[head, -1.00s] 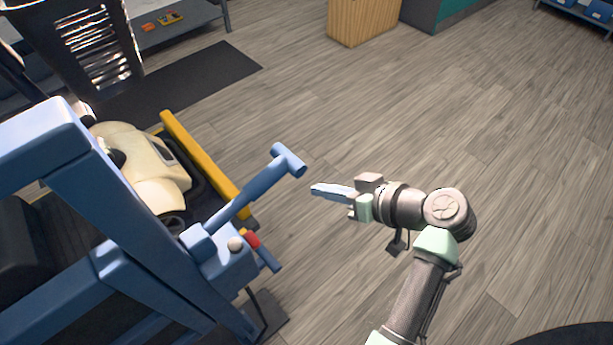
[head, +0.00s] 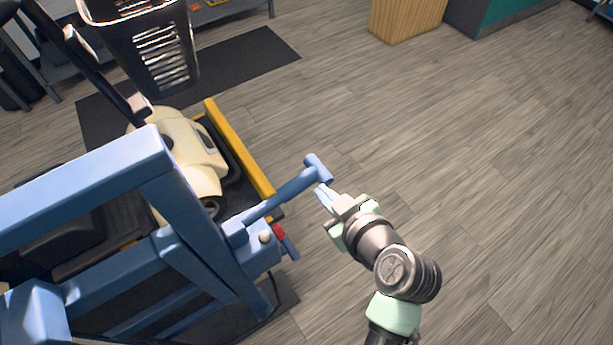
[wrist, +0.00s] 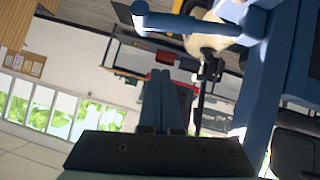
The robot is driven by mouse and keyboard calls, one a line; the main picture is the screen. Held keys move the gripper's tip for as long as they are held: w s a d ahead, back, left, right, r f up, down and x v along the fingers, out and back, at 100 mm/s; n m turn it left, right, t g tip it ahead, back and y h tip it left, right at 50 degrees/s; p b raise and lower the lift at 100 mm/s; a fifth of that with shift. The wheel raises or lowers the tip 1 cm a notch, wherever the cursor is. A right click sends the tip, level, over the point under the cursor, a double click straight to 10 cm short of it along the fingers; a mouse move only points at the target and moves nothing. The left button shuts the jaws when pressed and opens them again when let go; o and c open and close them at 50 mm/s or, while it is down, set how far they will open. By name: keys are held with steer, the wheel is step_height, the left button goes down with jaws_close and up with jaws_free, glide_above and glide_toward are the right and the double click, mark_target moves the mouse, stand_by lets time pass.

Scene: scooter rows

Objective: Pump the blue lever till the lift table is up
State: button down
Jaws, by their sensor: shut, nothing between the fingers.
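The blue lever (head: 288,189) sticks out from the blue lift frame (head: 158,195) and ends in a T-shaped handle (head: 318,168). My gripper (head: 322,191) is shut and empty, its fingertips just below the handle in the head view; I cannot tell whether they touch. In the wrist view the shut fingers (wrist: 160,88) point forward, and the lever's handle (wrist: 140,14) shows above and left of their tips. The lift table (head: 240,149) with its yellow edge carries a cream scooter (head: 180,150). The table's height is hard to judge.
A small block with a red knob (head: 279,231) and a pale knob sits at the lever's base. A black basket (head: 150,45) stands above the scooter. A wooden cabinet (head: 402,18) is at the back. The floor right of the lift is clear.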

steer(key=shift+w+a, duration=0.1)
steer(key=p, duration=0.1)
glide_above(307, 182)
steer(key=s, duration=0.3)
step_height(307, 182, down, 5)
steer(key=f, duration=0.1)
steer(key=w+f, duration=0.1)
steer(key=f, duration=0.1)
steer(key=shift+a+p, duration=0.1)
steer(key=shift+p, duration=0.2)
steer(key=shift+w+f, duration=0.2)
steer(key=shift+f, duration=0.45)
